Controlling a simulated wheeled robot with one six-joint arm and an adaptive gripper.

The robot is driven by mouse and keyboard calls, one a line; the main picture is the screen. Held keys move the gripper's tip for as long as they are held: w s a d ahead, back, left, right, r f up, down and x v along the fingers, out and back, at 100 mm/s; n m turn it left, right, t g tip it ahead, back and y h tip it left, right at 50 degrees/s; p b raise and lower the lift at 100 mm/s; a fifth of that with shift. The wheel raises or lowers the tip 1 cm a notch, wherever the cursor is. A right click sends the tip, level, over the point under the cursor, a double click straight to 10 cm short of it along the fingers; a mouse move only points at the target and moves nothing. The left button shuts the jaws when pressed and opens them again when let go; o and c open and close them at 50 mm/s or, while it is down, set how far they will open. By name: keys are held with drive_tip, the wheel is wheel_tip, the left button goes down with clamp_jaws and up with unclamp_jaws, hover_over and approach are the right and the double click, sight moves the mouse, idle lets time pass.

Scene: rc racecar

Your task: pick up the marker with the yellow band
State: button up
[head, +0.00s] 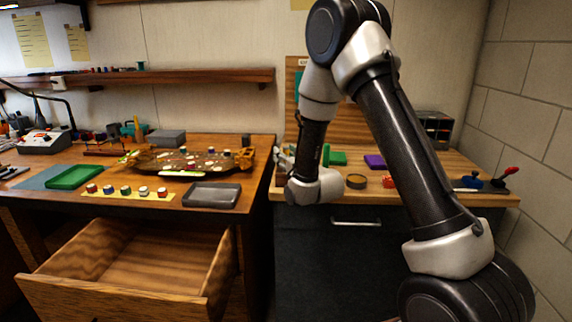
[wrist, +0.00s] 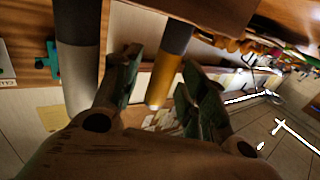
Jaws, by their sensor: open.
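In the wrist view the marker with the yellow band (wrist: 166,78) shows as a cylinder, dark above and yellow below, in the gap between my two fingers. My gripper (wrist: 160,70) is open, with a finger on each side of this marker; I cannot tell whether either finger touches it. A second marker (wrist: 76,50), dark above and pale grey below, is left of the left finger. In the head view my gripper (head: 284,160) is at the left edge of the right bench, mostly hidden by my wrist. I cannot make out the markers there.
The right bench (head: 450,160) holds a green block (head: 337,158), a purple block (head: 375,161) and a round tin (head: 356,181). The left desk has a dark tray (head: 212,195) and a green tray (head: 74,176). An open drawer (head: 120,295) juts out below it.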

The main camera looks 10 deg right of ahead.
clamp_jaws()
drive_tip(key=shift+r, duration=0.15)
wheel_tip(320, 180, up, 10)
drive_tip(key=shift+f, duration=0.1)
idle(0.6)
